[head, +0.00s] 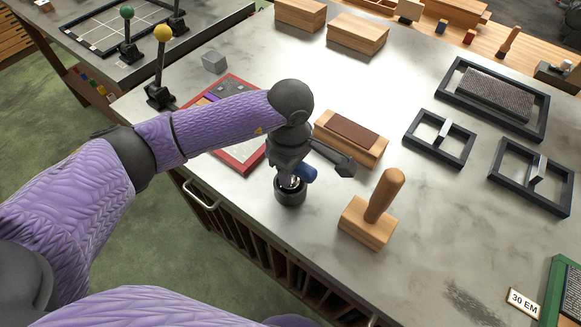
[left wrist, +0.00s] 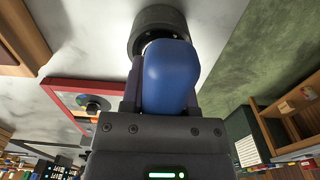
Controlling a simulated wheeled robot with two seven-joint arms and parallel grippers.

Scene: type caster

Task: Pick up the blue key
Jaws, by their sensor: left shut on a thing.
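The blue key (head: 307,173) shows as a small blue rounded piece at my left gripper (head: 291,178), near the table's front edge. In the left wrist view the blue key (left wrist: 172,78) is large, between the fingers. My left gripper is shut on it, pointing down. A dark round cup (head: 290,195) stands directly below the gripper; it also shows just beyond the key in the left wrist view (left wrist: 158,20). The key's lower end is hidden, so I cannot tell whether it touches the cup. My right gripper is not in view.
A wooden block with an upright handle (head: 368,222) stands right of the cup. A brown-topped wooden block (head: 350,138) lies behind it. A red-framed tray (head: 243,166) is partly behind my left arm. Dark frames (head: 438,138) lie at the right. The front right tabletop has free room.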

